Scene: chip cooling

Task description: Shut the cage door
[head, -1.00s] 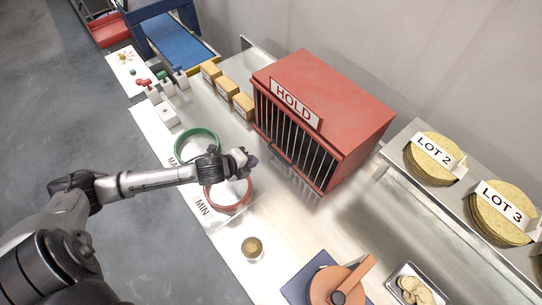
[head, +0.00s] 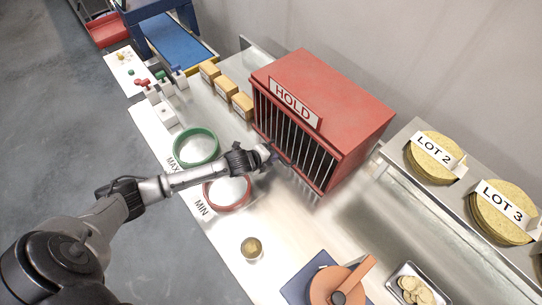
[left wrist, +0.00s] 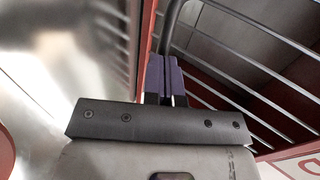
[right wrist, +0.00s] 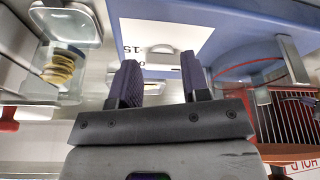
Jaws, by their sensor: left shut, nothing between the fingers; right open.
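The red cage (head: 345,110) with a HOLD sign (head: 295,103) stands at the back of the bench. Its barred door (head: 290,140) lies at or close to the cage's front; I cannot tell if it is flush. My left gripper (head: 284,160) is shut and empty at the lower part of the door. In the left wrist view its purple fingers (left wrist: 166,75) are together beside a grey bar and a red frame edge, with bars to the right; contact is unclear. My right gripper (right wrist: 158,72) is open and empty, and is outside the head view.
A green ring (head: 196,146) and a red ring (head: 228,194) lie under and beside my left arm. Several tan boxes (head: 226,88) stand left of the cage. A brass weight (head: 251,247), an orange device (head: 338,287) and a chip tray (head: 410,285) are nearer.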

